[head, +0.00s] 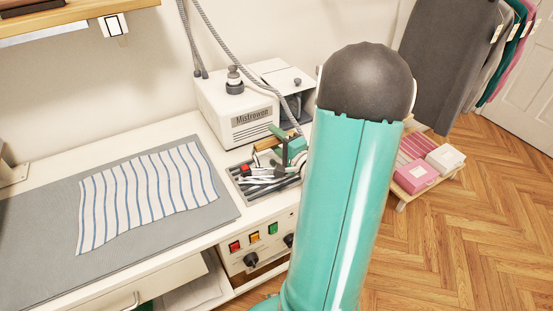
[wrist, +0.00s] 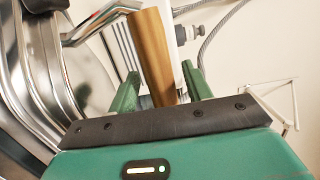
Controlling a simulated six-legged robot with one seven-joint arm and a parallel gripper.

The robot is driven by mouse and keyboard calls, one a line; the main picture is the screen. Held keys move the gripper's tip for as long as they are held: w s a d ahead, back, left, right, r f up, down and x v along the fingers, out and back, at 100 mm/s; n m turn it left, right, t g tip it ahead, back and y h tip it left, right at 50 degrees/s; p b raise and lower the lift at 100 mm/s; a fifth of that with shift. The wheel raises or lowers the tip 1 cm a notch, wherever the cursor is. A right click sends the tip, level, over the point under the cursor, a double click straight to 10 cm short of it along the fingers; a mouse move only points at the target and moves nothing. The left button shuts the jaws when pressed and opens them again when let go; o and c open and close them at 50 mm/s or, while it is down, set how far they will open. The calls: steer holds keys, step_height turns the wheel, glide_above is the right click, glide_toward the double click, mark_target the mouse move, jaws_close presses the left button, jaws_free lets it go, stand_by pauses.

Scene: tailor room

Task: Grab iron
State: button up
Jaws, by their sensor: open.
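The iron has a brown wooden handle (wrist: 152,58) and a shiny metal body (wrist: 38,75) that fills the left of the wrist view. My gripper (wrist: 160,76) is open, with one green finger on each side of the handle's lower end. I cannot tell whether either finger touches the handle. In the head view my gripper (head: 287,146) is small, at the steam station, largely hidden behind my arm. Part of the iron's wooden handle (head: 265,144) shows beside it; most of the iron is hidden there.
A white Mistrowen steam unit (head: 252,112) stands behind, with grey hoses (head: 238,50) hanging above. A striped cloth (head: 148,195) lies on the grey ironing mat (head: 215,222) at left. A control panel (head: 258,240) is below. Pink and white boxes (head: 416,175) sit at right; the wooden floor is open.

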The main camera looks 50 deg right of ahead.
steer(key=shift+s+a+r, duration=0.1)
steer(key=shift+r, duration=0.05)
steer(key=c, duration=0.4)
jaws_close()
stand_by(0.9)
